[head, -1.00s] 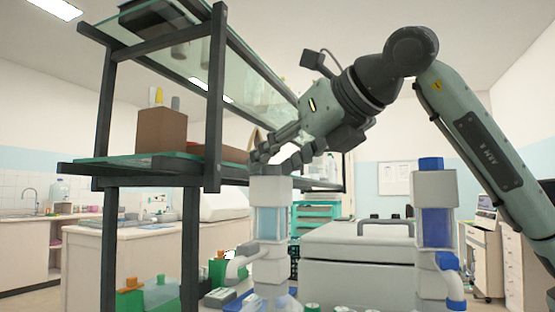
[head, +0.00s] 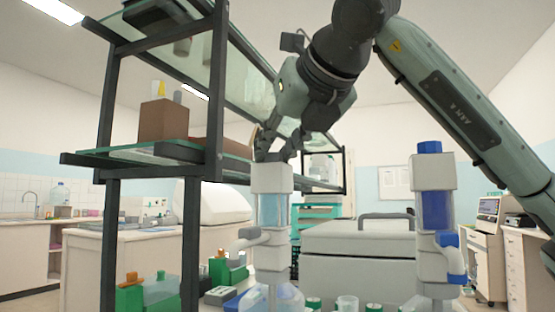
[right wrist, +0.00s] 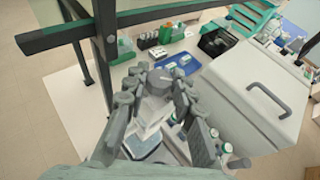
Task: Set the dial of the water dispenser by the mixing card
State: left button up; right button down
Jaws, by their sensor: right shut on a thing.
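A dispenser with a pale blue clear column, white blocks and a grey spout (head: 272,212) stands at the centre of the head view. My right gripper (head: 276,150) reaches down to its top. In the right wrist view its fingers (right wrist: 163,86) close around a grey round dial (right wrist: 159,80) on the dispenser's top. The fingers hide much of the dial, and I cannot read its setting. A second dispenser with a deep blue column and blue cap (head: 435,210) stands to the right, apart from the gripper. I cannot make out the mixing card. My left gripper is not in view.
A dark-framed shelf with glass boards (head: 216,110) stands close left of the right gripper. A large white lidded box (head: 358,240) is behind the dispensers. Green bottles and racks (head: 226,270) stand low on the left, with several small jars at the front.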

jog(key=c, duration=1.2)
grip_release()
jog(key=v, duration=1.2)
